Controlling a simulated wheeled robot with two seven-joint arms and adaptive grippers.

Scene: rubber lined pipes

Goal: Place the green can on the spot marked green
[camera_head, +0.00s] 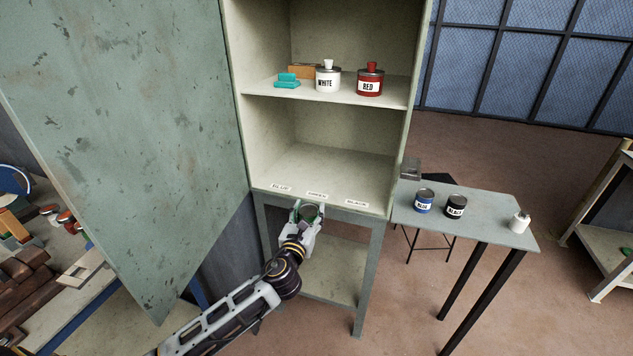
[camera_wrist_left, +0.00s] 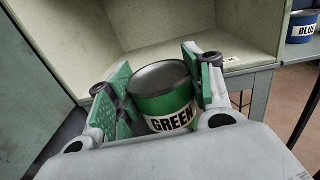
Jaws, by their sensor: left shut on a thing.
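The green can (camera_wrist_left: 163,100) has a green body, a grey lid and a label reading GREEN. My left gripper (camera_head: 307,213) is shut around it, its green pads on either side in the left wrist view (camera_wrist_left: 158,92). The can (camera_head: 308,211) is held in front of the cabinet's lower shelf edge, below the label GREEN (camera_head: 317,195). That label sits between the labels BLUE (camera_head: 281,188) and BLACK (camera_head: 357,203) on the front edge of the empty lower shelf (camera_head: 340,168). My right gripper is not in view.
The open door (camera_head: 130,130) stands left.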

